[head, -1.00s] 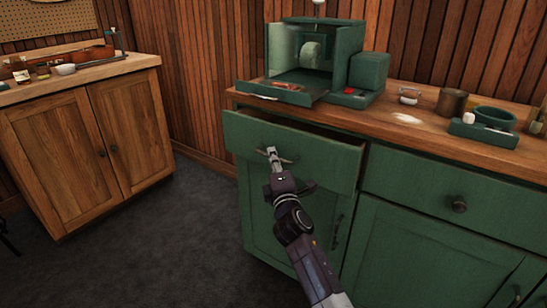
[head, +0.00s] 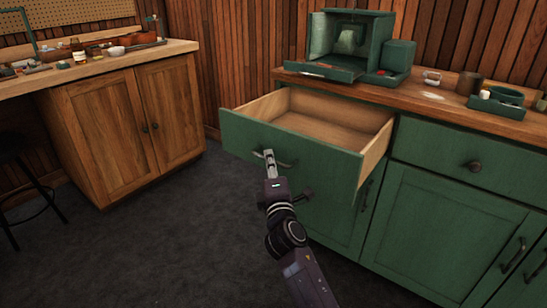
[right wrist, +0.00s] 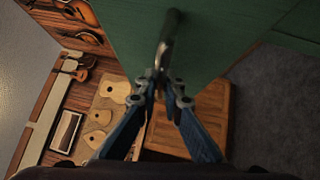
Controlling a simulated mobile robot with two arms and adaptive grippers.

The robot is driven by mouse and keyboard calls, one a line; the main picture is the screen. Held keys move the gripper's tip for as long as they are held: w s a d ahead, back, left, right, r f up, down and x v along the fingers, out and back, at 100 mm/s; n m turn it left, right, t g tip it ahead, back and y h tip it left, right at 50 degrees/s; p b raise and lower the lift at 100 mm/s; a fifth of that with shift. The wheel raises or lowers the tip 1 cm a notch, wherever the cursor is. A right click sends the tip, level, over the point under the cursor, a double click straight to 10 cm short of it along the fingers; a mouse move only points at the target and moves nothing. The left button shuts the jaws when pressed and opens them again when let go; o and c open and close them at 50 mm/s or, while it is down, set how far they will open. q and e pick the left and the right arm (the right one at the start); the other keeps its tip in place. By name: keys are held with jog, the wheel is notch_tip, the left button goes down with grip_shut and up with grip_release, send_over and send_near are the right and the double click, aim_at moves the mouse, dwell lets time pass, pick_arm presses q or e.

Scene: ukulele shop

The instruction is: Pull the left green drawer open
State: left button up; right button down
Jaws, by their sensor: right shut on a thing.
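The left green drawer (head: 300,150) stands well out of the green cabinet in the head view. Its bare wooden inside (head: 325,122) shows and looks empty. My right gripper (head: 270,158) is at the drawer front, shut on the dark drawer handle (head: 286,163). In the right wrist view the handle (right wrist: 171,28) runs into the jaws of my right gripper (right wrist: 161,76), against the green drawer front (right wrist: 215,30). My left gripper is in neither view.
A green boxy machine (head: 350,45) and small items stand on the wooden counter (head: 440,105) above. The right green drawer (head: 470,165) is shut. A wooden cabinet (head: 130,125) and a dark stool (head: 25,180) stand at left. The dark floor (head: 150,240) between is clear.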

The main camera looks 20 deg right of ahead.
jog(key=shift+s+a, duration=0.15)
jog(key=shift+s, duration=0.05)
jog(key=c, duration=2.1)
grip_release()
jog(key=s, duration=0.4)
jog(key=s+a+f, duration=0.1)
jog(key=s, duration=0.6)
jog(key=shift+s+a+f, duration=0.15)
jog(key=shift+s+f, duration=0.2)
jog(key=shift+s, duration=0.05)
